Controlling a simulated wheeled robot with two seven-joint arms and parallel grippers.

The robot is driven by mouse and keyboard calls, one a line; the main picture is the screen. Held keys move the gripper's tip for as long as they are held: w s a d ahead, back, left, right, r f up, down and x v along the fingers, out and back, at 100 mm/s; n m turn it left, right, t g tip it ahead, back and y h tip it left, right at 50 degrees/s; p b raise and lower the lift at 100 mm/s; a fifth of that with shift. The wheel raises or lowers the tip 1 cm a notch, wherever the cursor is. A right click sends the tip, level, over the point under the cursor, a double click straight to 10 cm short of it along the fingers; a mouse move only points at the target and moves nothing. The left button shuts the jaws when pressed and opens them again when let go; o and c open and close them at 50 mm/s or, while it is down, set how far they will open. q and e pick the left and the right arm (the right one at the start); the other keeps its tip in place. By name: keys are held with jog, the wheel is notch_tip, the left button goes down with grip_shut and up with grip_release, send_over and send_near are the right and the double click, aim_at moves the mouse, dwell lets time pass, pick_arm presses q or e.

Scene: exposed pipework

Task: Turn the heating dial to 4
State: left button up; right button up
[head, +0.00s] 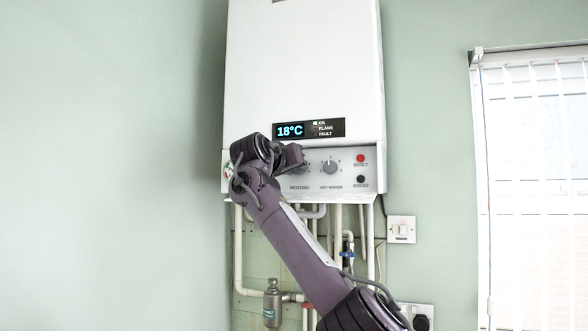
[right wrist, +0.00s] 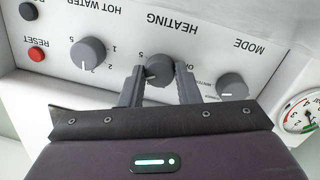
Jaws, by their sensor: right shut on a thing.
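The grey heating dial (right wrist: 158,68) is on the boiler's lower panel, seen upside down in the right wrist view under the HEATING label. My right gripper (right wrist: 159,85) has one finger on each side of the dial and is shut on it. Most of the dial's scale is hidden by the fingers; a 5 shows beside one finger. I cannot read its pointer. In the head view my right gripper (head: 292,157) reaches the panel and covers most of the heating dial. My left gripper is not in view.
The hot water dial (right wrist: 88,53) and mode dial (right wrist: 232,86) flank the heating dial. A red reset button (right wrist: 37,54) and a pressure gauge (right wrist: 303,113) are farther out. The boiler display (head: 290,131) reads 18°C. Pipes (head: 238,250) run below the boiler.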

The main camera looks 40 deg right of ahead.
jog(key=shift+r+m, duration=0.1)
jog(key=shift+m, duration=0.4)
jog(key=o, duration=1)
jog(key=shift+c, duration=0.2)
jog(key=shift+a+b, duration=0.25)
jog(key=shift+b, duration=0.1)
jog(key=b+v, duration=0.4)
jog(key=v, duration=0.2)
jog(key=shift+s+a, duration=0.1)
jog(key=shift+a, duration=0.2)
jog(key=shift+s+a, duration=0.2)
jog(key=shift+a, duration=0.2)
